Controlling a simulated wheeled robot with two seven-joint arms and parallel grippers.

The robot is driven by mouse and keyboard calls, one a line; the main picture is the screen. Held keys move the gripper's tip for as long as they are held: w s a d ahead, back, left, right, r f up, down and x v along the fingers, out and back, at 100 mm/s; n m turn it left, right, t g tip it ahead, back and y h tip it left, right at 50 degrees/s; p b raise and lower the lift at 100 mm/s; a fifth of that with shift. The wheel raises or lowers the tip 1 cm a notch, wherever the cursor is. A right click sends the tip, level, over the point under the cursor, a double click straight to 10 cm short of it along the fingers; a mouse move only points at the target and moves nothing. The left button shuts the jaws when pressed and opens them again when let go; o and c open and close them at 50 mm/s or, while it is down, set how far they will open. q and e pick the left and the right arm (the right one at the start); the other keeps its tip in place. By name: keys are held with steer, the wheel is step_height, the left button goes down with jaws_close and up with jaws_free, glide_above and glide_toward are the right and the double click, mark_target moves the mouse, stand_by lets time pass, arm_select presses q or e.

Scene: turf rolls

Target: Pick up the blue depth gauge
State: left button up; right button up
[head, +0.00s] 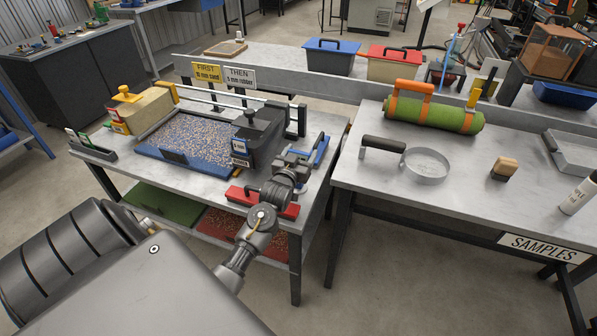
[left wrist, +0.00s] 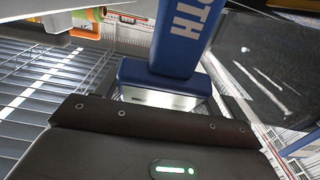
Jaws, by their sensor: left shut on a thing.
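The blue depth gauge (head: 322,147) is at the right end of the left table, partly hidden behind my left gripper (head: 303,160). In the left wrist view the gauge (left wrist: 184,38) is close up. Its blue upright bears the white letters "PTH", above a wider blue block with a pale lower face. My left gripper is shut on the gauge; the fingertips are mostly hidden. I cannot tell whether the gauge touches the tabletop. My right gripper is not in view.
A blue tray (head: 172,154) of speckled granules and a dark hopper box (head: 262,140) stand left of the gripper. A gap separates the samples table (head: 345,180), which holds a green turf roll (head: 432,113) and a metal ring (head: 426,166).

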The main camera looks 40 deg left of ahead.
arm_select(q)
steer(key=c, duration=0.3)
steer(key=shift+r, duration=0.2)
